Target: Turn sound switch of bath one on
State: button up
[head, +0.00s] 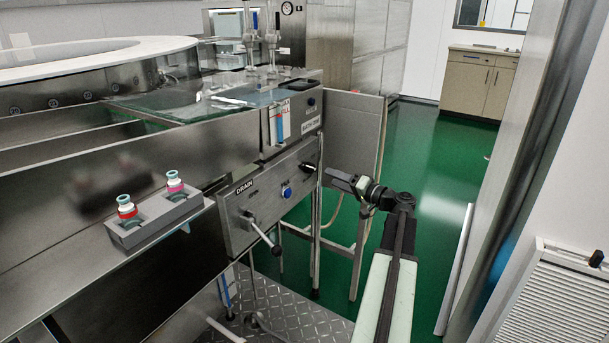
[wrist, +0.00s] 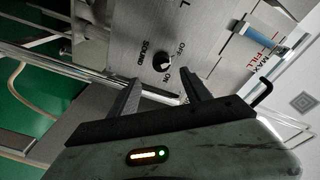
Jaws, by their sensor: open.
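The sound switch (wrist: 162,62) is a small round dark knob on a brushed steel panel (wrist: 212,25), with the words SOUND, OFF and ON printed around it. In the head view it appears to be the dark knob (head: 311,101) right of the red-marked gauge. My gripper (wrist: 162,72) is open, its two dark fingers apart on either side of the knob in the picture. Nothing shows between the fingers. The depth gap to the panel is hard to judge. In the head view my gripper (head: 338,178) points left toward the bath's front, below the switch panel.
A gauge with a blue float (wrist: 263,37) and MAX marking is beside the switch. Green floor (head: 440,150) is open behind.

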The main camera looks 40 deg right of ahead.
aim_at(315, 170)
jog(key=w, duration=0.5)
jog(key=w+a, duration=0.1)
jog(key=w, duration=0.2)
jog(key=shift+w, duration=0.1)
